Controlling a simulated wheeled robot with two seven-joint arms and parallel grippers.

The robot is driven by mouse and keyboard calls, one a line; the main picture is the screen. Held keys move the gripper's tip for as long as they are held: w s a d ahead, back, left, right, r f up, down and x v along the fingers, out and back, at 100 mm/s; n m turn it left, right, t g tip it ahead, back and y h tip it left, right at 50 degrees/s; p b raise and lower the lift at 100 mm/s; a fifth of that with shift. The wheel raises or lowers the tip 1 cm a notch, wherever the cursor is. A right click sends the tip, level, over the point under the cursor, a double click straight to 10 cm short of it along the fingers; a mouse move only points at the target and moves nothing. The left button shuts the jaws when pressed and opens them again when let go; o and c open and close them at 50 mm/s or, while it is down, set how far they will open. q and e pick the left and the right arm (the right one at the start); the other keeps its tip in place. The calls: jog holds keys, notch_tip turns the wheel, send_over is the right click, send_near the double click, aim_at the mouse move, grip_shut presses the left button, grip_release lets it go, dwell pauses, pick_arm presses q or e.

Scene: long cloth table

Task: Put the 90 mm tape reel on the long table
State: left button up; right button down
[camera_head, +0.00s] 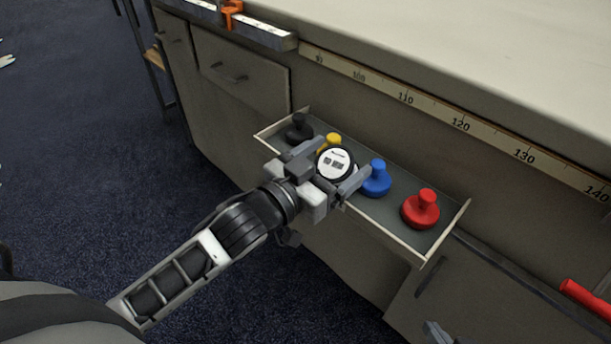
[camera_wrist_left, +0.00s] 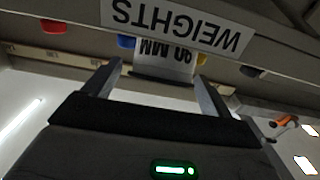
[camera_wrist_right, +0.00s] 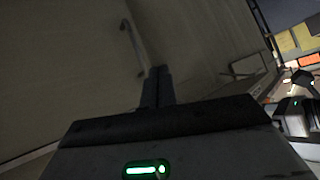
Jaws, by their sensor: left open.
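The tape reel (camera_head: 335,161) shows a round white face with a dark rim in the head view, at the open drawer among the weights. In the left wrist view its white side (camera_wrist_left: 168,58) reads "90 MM" upside down. My left gripper (camera_head: 330,168) is open, with its fingers on either side of the reel; contact cannot be told. The long table (camera_head: 500,45) has a pale, bare top above the drawer. My right gripper shows in the right wrist view (camera_wrist_right: 157,88) with its fingers together and nothing between them; only a bit shows at the head view's lower edge.
The open drawer (camera_head: 440,243) holds a black weight (camera_head: 299,128), a yellow weight (camera_head: 333,139), a blue weight (camera_head: 377,180) and a red weight (camera_head: 421,209). Its front is labelled "WEIGHTS" (camera_wrist_left: 178,22). A ruler strip (camera_head: 460,122) runs along the table edge. An orange clamp (camera_head: 231,14) sits far left.

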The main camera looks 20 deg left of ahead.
pick_arm(q)
jog(key=v, duration=0.9)
jog(key=shift+s+p, duration=0.35)
pick_arm(e)
jog(key=shift+d+r, duration=0.1)
jog(key=shift+d, duration=0.1)
pick_arm(q)
jog(key=shift+r, duration=0.2)
pick_arm(e)
jog(key=shift+r, duration=0.1)
